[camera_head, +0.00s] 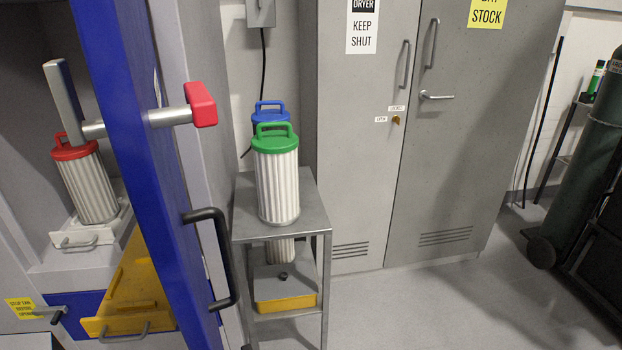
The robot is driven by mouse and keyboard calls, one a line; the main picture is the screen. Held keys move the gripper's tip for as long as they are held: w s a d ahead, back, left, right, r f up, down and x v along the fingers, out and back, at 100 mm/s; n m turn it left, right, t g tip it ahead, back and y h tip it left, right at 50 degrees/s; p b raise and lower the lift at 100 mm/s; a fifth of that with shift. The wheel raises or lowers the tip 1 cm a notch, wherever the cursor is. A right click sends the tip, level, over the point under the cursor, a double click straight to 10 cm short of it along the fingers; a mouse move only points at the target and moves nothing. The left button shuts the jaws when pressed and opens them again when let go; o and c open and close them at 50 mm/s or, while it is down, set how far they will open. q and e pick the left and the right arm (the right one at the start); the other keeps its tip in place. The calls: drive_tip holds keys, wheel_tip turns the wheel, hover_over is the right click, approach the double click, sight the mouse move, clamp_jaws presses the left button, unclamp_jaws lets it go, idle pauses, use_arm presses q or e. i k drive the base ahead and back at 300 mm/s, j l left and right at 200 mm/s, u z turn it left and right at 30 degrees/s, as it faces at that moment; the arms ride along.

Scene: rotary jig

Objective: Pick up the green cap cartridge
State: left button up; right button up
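The green cap cartridge (277,185) is a white pleated cylinder with a green lid and a green loop handle on top. It stands upright on the top of a small grey metal stand (315,195), near its front edge. A blue cap cartridge (270,118) stands close behind it, mostly hidden by it; I cannot tell whether the two touch. A red cap cartridge (86,185) stands inside the housing at the left, on a pale tray. Neither of my grippers is in view.
An open blue door (150,170) with a red-tipped lever (201,105) and black handle (215,260) stands just left of the stand. The lower shelf holds a yellow-fronted tray (286,303). Grey cabinets (400,180) are behind.

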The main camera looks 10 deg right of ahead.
sight(275, 152)
drive_tip(key=l, duration=0.25)
drive_tip(key=i+l+u, duration=0.1)
drive_tip(key=l, duration=0.25)
drive_tip(key=i+l+u, duration=0.15)
drive_tip(key=i+l, duration=0.15)
drive_tip(key=i+l+u, duration=0.1)
drive_tip(key=l, duration=0.35)
drive_tip(key=i, duration=0.05)
